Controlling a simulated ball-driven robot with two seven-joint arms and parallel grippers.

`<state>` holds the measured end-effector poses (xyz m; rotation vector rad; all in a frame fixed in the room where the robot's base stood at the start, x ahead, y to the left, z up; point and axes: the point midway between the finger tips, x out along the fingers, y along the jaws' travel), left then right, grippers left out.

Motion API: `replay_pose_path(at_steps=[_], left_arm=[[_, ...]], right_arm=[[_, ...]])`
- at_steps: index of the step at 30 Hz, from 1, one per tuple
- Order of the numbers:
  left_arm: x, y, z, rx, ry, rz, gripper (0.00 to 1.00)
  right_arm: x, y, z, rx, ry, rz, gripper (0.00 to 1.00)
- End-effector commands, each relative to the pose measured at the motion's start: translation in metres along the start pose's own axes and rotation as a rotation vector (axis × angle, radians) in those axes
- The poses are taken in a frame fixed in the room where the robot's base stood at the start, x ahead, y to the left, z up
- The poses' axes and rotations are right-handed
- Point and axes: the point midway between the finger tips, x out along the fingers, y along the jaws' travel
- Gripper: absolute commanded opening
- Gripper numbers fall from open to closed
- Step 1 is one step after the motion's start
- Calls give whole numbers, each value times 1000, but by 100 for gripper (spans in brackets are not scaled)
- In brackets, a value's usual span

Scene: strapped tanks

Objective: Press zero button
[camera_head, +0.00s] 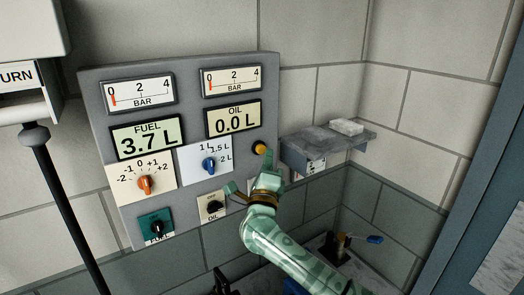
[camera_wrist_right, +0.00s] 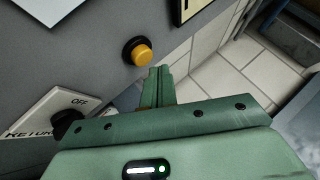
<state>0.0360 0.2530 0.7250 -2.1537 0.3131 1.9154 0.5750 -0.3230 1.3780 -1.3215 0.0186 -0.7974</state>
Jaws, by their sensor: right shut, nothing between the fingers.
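The yellow-orange round button (camera_head: 259,148) sits in a dark collar on the right side of the grey control panel (camera_head: 92,103), under the OIL readout (camera_head: 233,118), which shows 0.0 L. No label on the button is legible. My right gripper (camera_head: 267,157) is shut and empty, with its fingertips just below and beside the button. In the right wrist view the button (camera_wrist_right: 142,54) shows just beyond and left of the closed fingertips (camera_wrist_right: 159,70). I cannot tell whether they touch it. My left gripper is not in view.
A FUEL readout (camera_head: 147,137) shows 3.7 L. An orange knob (camera_head: 145,184), a blue knob (camera_head: 209,164) and two dark selectors (camera_head: 214,207) (camera_head: 156,228) lie left of my gripper. A grey ledge (camera_head: 325,137) juts from the wall at the right.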

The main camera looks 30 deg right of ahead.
Motion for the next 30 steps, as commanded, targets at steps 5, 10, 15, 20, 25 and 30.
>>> replay_pose_path(at_steps=[5, 10, 15, 20, 25, 30], left_arm=[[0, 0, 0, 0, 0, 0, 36], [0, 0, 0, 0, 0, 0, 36], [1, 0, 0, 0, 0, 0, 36], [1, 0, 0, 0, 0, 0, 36], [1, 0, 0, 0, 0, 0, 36], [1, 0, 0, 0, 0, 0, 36]], right_arm=[[0, 0, 0, 0, 0, 0, 0], [1, 1, 1, 1, 0, 0, 0], [5, 4, 4, 0, 0, 1, 0], [6, 4, 4, 0, -1, 0, 0], [6, 4, 4, 0, 0, 0, 0], [6, 4, 5, 0, 0, 0, 0]])
